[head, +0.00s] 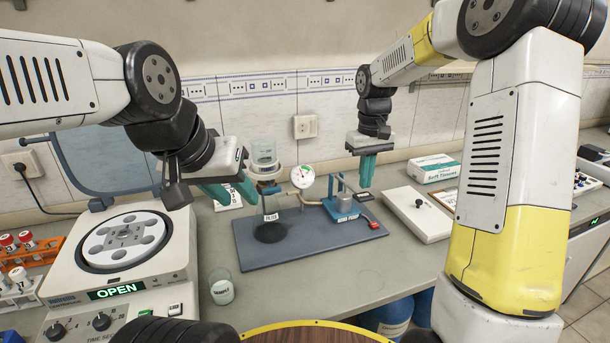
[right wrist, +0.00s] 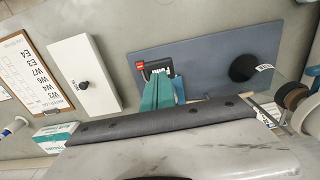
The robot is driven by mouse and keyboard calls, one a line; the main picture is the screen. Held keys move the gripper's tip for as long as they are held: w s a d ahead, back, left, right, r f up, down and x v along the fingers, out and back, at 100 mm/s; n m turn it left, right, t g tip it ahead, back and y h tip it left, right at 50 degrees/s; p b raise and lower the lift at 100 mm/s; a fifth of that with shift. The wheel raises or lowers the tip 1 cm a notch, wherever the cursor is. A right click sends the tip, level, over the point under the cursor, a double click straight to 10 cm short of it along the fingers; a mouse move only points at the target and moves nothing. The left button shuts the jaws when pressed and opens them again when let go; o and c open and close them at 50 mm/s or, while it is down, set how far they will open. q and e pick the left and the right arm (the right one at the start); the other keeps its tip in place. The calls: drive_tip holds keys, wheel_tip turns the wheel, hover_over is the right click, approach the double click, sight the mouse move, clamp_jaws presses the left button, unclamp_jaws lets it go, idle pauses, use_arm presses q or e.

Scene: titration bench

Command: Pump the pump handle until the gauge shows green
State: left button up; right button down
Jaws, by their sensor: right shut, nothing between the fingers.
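The hand pump (head: 342,208) has a blue base and a grey upper part, and stands at the right of a dark mat. Its handle ends in a red grip (head: 374,224), low at the front right; the grip also shows in the right wrist view (right wrist: 139,66). My left gripper (head: 246,200) looks open and empty, left of the flask.
A filter flask (head: 270,226) with a funnel stands on the mat (head: 300,251), left of the pump. A white board with a black knob (head: 418,204) and a tissue box (head: 434,168) lie right. A centrifuge (head: 125,255) and a small beaker (head: 222,292) stand left.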

sight(364, 195)
drive_tip(key=shift+f, duration=0.1)
idle(0.4)
drive_tip(key=shift+f, duration=3.85)
drive_tip(key=shift+r, duration=4)
drive_tip(key=shift+r, duration=2.45)
